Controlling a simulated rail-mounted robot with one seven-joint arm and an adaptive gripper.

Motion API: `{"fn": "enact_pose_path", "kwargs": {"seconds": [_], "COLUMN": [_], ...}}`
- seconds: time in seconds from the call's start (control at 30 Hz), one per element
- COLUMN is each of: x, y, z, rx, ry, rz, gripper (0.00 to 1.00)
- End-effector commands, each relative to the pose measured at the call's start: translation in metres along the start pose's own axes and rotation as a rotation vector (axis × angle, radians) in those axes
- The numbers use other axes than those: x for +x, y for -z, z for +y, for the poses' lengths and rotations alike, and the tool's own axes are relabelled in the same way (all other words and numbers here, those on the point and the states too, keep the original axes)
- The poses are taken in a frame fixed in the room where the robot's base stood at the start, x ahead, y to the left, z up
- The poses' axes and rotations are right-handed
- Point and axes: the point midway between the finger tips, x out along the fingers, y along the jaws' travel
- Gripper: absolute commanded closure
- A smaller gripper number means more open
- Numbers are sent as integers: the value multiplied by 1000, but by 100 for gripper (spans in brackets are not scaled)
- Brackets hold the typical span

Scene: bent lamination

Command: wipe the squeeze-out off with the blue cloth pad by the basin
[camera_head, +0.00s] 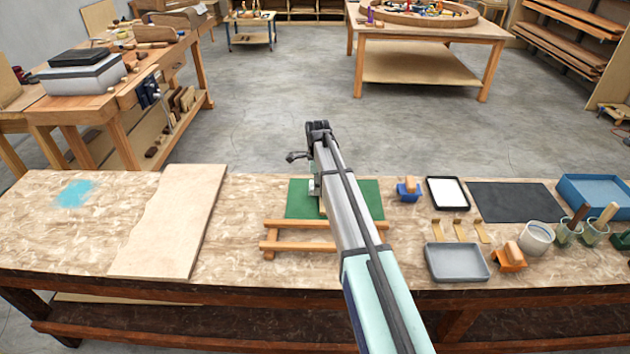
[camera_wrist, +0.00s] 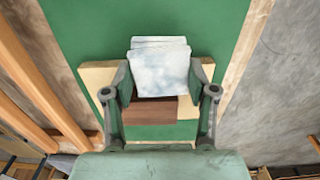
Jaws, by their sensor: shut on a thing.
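In the wrist view my gripper (camera_wrist: 160,85) is shut on a pale, whitish layered piece (camera_wrist: 160,72) with several thin edges at its top. It is over a brown wooden block (camera_wrist: 152,109) and a light wooden piece (camera_wrist: 97,76) on a green mat (camera_wrist: 75,20). Whether the held piece touches them I cannot tell. In the head view my arm hides most of the gripper above the green mat (camera_head: 300,204). A blue pad with a wooden grip (camera_head: 408,191) stands right of the mat. A grey basin (camera_head: 457,262) is at the front right, with an orange block (camera_head: 510,257) beside it.
A wooden rail frame (camera_head: 290,247) lies in front of the mat. A white black-rimmed tray (camera_head: 448,193), small wooden brackets (camera_head: 460,230), a dark sheet (camera_head: 515,202), cups (camera_head: 537,237) and a blue tray (camera_head: 580,183) fill the right. A pale board (camera_head: 170,220) lies left.

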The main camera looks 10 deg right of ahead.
Motion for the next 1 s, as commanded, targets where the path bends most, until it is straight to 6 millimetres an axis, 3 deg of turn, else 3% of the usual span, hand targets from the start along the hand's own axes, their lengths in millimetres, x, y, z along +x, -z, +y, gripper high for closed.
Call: {"fn": "enact_pose_path", "kwargs": {"seconds": [0.37,0.7,1.0], "x": [-2,-2,-2], "y": [0,-1,-1], "z": [46,6,-6], "rx": [-2,0,0], "ry": [0,1,1], "rz": [0,0,0], "gripper": [71,71,71]}}
